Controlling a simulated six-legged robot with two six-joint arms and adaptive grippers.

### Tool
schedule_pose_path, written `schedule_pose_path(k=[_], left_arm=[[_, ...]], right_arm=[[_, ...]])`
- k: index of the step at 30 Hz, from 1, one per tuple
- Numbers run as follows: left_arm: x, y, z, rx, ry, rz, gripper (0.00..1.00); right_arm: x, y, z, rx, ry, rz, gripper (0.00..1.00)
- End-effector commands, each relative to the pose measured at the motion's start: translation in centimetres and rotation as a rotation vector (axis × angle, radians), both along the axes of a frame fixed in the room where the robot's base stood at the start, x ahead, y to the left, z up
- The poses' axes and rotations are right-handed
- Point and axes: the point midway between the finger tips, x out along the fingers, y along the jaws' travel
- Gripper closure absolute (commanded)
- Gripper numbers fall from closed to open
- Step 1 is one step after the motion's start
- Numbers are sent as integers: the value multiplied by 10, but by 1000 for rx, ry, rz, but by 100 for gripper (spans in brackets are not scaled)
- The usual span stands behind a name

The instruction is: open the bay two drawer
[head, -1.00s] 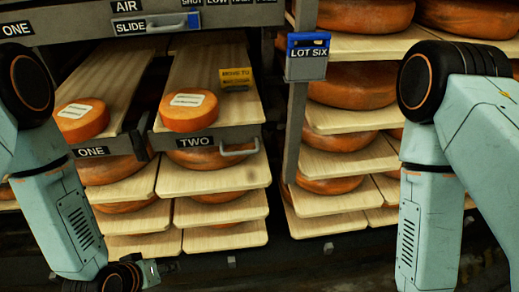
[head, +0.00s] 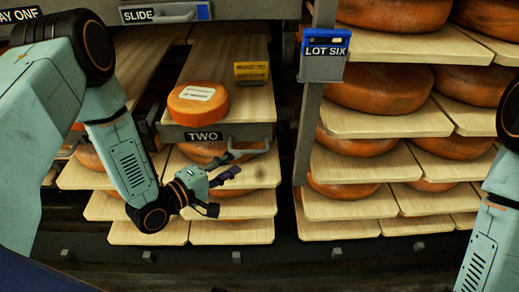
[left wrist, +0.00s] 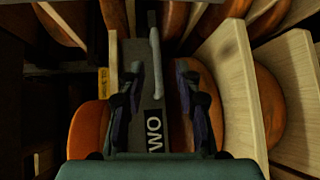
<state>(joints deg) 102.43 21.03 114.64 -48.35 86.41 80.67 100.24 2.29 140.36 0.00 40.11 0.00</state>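The bay two drawer has a grey front (head: 172,133) with a black TWO label (head: 204,136) and a pale bar handle (head: 250,145) at its right end. An orange cheese wheel (head: 195,110) with a paper label sits on its board, just behind the front. My left gripper (head: 236,174) is open and empty, in front of and slightly below the handle. In the left wrist view the handle (left wrist: 155,50) lies ahead, between the lines of the spread fingers (left wrist: 160,100), apart from them. My right gripper is out of view.
A yellow tag (head: 252,71) stands behind the handle side of the drawer. A grey post (head: 305,130) with the blue LOT SIX box (head: 323,57) rises to the right. Boards with cheese wheels (head: 345,190) fill the racks below and right. The SLIDE bar (head: 160,13) is above.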

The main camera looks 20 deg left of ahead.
Motion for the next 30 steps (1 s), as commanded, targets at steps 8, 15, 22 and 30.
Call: schedule_pose_path(k=[8, 15, 22, 30], left_arm=[[7, -2, 2, -78, 24, 17, 66], [39, -21, -4, -75, 23, 12, 66], [64, -37, -8, -74, 25, 12, 66], [71, -40, -7, -76, 26, 14, 66]], right_arm=[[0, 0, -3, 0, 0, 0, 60], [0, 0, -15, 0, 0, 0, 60], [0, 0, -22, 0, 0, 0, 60], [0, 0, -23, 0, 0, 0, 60]])
